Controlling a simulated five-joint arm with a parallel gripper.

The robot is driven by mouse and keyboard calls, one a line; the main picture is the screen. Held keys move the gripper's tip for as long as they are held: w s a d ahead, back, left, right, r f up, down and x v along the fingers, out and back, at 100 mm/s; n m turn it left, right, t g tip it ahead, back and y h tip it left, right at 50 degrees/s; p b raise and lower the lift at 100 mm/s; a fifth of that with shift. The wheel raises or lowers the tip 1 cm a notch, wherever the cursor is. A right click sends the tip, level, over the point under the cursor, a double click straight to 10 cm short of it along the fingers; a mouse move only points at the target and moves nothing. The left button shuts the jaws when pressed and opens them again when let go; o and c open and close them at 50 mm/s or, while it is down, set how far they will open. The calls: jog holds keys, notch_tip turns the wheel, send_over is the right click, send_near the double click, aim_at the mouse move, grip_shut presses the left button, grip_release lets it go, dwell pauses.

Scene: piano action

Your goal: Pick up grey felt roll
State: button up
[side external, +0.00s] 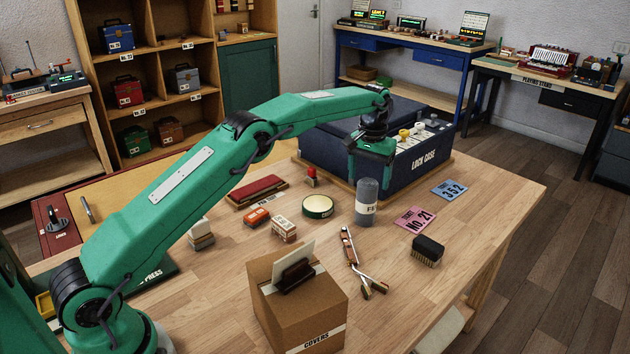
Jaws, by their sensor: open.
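The grey felt roll (366,207) appears to be the upright grey cylinder with a white label, standing on the wooden table in front of the lock case. Its top is lighter grey and rounded. My green gripper (371,172) points down right at the top of the roll. The jaws are open. Whether the fingers lie around the roll's top or just above or behind it, I cannot tell. The roll's lower side and label are in clear view.
The dark blue lock case (425,160) stands close behind my gripper. A round green-rimmed tin (318,206) is left of the roll. A pink card (414,220), blue card (450,189), brush (427,251) and pliers-like tool (350,250) lie nearby. A cardboard box (275,315) stands in front.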

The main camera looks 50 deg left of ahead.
aim_at(368, 184)
jog(key=shift+w+f, duration=0.1)
jog(key=shift+f, duration=0.2)
jog(key=shift+f, duration=3.9)
jog(key=c, duration=1.1)
jog(key=shift+r, duration=0.15)
jog(key=shift+r, duration=2.05)
jog(key=s+d+r, duration=0.2)
jog(key=d, duration=0.1)
jog(key=s+d+r, duration=0.2)
jog(key=d, duration=0.1)
jog(key=s+d+r, duration=0.2)
jog(key=d, duration=0.2)
jog(key=shift+r, duration=0.35)
